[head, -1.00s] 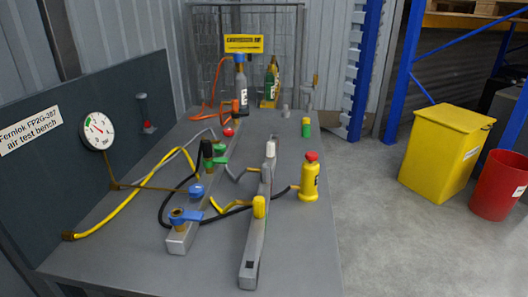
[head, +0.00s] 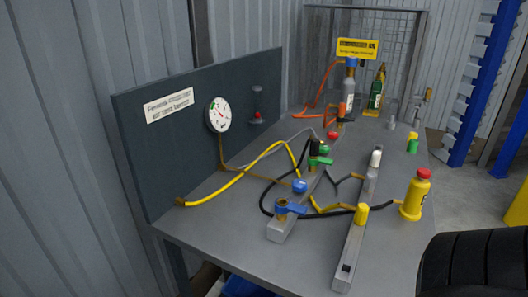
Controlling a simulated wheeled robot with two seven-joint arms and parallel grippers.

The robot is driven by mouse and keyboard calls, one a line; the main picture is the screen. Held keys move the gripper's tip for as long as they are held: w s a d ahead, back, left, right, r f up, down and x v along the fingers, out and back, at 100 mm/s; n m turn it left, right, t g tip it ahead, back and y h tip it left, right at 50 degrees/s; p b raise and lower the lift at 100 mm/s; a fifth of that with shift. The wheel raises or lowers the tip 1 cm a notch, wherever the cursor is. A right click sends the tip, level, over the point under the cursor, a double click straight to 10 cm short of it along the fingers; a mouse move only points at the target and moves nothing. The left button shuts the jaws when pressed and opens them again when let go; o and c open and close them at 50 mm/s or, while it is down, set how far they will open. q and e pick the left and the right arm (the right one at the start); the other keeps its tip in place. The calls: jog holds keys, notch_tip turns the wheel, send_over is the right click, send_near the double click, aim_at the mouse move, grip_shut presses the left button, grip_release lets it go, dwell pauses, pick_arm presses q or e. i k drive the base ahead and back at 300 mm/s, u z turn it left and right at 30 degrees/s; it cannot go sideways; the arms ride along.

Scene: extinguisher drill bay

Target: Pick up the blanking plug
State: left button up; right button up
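I cannot tell for certain which piece is the blanking plug. A small grey plug-like piece (head: 391,123) stands upright towards the back of the grey bench (head: 215,225). A small green and yellow cylinder (head: 412,144) stands near the bench's right edge. Red knobs and blue, green and yellow fittings are on two grey manifold bars (head: 353,240) (head: 285,228). Neither gripper shows in the head view. A dark rounded part, probably of my arm, covers the lower right corner and hides what lies behind it.
Yellow, black and orange hoses cross the top. A dark panel with a gauge (head: 219,115) lines the left. Cylinders (head: 376,92) stand before a wire cage at the back. The front left bench top is bare.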

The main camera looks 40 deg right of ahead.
aim_at(376, 155)
jog(key=u, duration=1.5)
jog(key=k, duration=2.6)
jog(key=z, duration=1.3)
jog(key=i, duration=0.25)
jog(key=u, duration=0.2)
